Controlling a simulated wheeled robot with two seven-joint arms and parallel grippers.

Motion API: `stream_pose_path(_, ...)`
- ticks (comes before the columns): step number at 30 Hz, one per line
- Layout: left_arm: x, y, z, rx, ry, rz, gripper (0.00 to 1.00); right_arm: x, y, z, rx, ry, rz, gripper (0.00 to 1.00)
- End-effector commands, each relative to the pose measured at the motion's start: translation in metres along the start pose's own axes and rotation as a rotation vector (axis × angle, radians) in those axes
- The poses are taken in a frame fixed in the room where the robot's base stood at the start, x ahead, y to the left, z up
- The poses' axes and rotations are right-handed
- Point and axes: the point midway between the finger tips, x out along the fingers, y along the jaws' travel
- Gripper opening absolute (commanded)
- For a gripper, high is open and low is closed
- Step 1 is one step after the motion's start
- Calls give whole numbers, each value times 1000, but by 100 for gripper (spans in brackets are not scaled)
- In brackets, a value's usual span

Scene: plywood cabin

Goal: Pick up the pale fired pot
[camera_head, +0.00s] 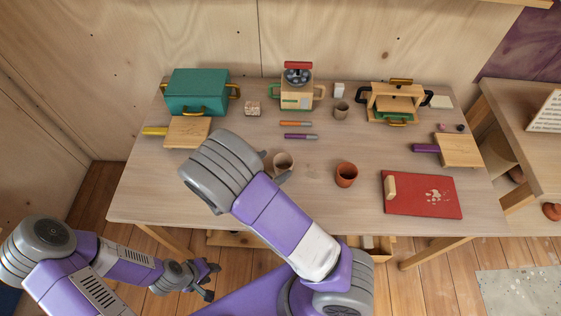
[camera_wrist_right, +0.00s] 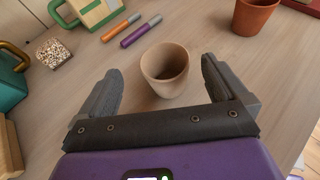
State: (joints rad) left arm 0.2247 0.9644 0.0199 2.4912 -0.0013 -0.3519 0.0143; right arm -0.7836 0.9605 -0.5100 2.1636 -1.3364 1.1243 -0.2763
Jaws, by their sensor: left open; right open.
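A pale beige pot (camera_head: 284,160) stands upright on the table near its middle. In the right wrist view the pale pot (camera_wrist_right: 166,68) sits between the two fingers, near their tips, with a gap on each side. My right gripper (camera_wrist_right: 162,72) is open around it and not closed on it. In the head view my right arm partly covers this gripper and the pot's left side. A second, greyer pot (camera_head: 341,110) stands farther back. My left gripper (camera_head: 203,279) is open and empty, low in front of the table.
A terracotta pot (camera_head: 346,175) stands to the right, with a red board (camera_head: 410,205) beyond it. Orange (camera_head: 295,124) and purple (camera_head: 301,137) markers lie behind the pale pot. A teal box (camera_head: 197,91) and wooden board (camera_head: 187,132) are at the left.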

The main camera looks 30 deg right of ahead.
Motion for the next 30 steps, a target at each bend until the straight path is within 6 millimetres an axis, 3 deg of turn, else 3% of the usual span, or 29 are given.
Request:
stream_pose_path(10,15,-6,-1,0,1,0,43,49,-4,-6,-1,-1,-2,99)
stream_pose_path(20,15,-6,-1,0,1,0,43,54,-4,-5,-1,0,0,98)
stream_pose_path(30,15,-6,-1,0,1,0,43,54,-4,-5,-1,0,0,46)
